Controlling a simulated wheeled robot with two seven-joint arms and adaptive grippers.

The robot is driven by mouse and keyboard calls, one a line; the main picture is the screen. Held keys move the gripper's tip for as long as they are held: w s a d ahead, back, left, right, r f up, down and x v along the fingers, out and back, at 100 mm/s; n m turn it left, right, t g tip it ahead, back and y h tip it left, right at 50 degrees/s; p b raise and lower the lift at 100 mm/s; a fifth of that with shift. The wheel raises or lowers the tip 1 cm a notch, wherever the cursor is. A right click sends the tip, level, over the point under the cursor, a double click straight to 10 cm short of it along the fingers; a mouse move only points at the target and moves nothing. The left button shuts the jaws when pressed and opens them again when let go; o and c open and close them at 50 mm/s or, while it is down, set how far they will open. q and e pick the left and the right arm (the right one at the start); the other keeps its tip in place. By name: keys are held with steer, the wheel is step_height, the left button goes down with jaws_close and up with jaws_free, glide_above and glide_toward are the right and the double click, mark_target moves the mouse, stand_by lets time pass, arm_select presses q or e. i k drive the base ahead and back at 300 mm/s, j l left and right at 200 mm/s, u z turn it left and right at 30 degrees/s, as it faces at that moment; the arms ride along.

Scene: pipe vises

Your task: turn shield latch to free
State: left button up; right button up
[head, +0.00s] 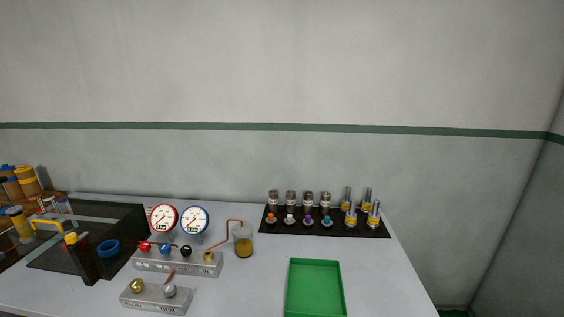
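At the left of the table lies a dark, glassy panel that looks like the shield (120,218). A yellow bar handle (46,223) shows at its left part. A black upright post with a yellow cap (71,238) stands at the panel's front and may be the latch; I cannot tell its setting. A blue ring (108,248) shows next to the post. Neither of my grippers is in view.
Two dial gauges (163,218) stand behind a grey valve block (180,263), with a second block (158,298) in front. The table's right front is bare.

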mark_target(72, 239)
steer(key=u, duration=1.55)
